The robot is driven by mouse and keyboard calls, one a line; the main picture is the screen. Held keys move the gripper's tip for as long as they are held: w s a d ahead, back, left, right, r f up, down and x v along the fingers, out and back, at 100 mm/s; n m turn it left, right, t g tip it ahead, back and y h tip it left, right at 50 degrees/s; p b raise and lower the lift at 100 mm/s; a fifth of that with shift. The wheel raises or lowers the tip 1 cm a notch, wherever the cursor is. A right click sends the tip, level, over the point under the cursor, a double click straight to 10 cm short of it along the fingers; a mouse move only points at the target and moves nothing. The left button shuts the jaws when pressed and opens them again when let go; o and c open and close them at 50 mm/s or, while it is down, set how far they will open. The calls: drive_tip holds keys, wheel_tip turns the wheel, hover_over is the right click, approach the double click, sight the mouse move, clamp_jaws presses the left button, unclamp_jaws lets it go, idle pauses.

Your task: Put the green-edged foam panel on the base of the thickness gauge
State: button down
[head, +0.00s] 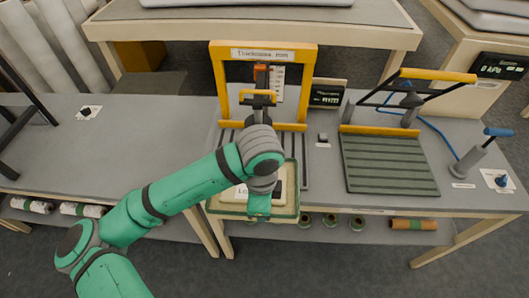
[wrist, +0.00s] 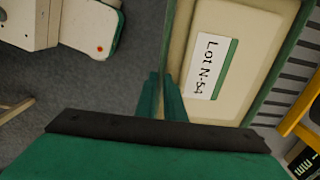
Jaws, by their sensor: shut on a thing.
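The foam panel (head: 228,203) is cream with green edges and a white label reading Lot N-54. It also fills the upper right of the wrist view (wrist: 232,100). My gripper (head: 260,213) is shut on the panel's near edge; its green fingers also show in the wrist view (wrist: 163,98). The thickness gauge (head: 222,85) has a yellow upright frame and a dark slatted base (head: 301,150). The panel overlaps the front of this base in the head view and reaches past the table's front edge. I cannot tell whether it touches the base; my arm hides part of both.
A second slatted plate (head: 388,165) with a yellow-handled frame stands to the right. A small display (head: 327,95) stands beside the gauge. A blue-handled tool (head: 475,155) is at the far right. The grey tabletop (head: 140,140) left of the gauge is mostly clear.

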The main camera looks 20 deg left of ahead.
drive_tip(key=w+a, duration=0.1)
drive_tip(key=w, duration=0.4)
drive_tip(key=w+a, duration=0.1)
drive_tip(key=w, duration=0.4)
drive_tip(key=w+a, duration=0.2)
drive_tip(key=w, duration=0.4)
drive_tip(key=shift+w+a, duration=0.15)
drive_tip(key=shift+a+f, duration=0.15)
drive_tip(key=shift+f, duration=1.6)
drive_tip(key=shift+f, duration=0.1)
drive_tip(key=c, duration=1.9)
unclamp_jaws()
drive_tip(key=shift+o, duration=0.2)
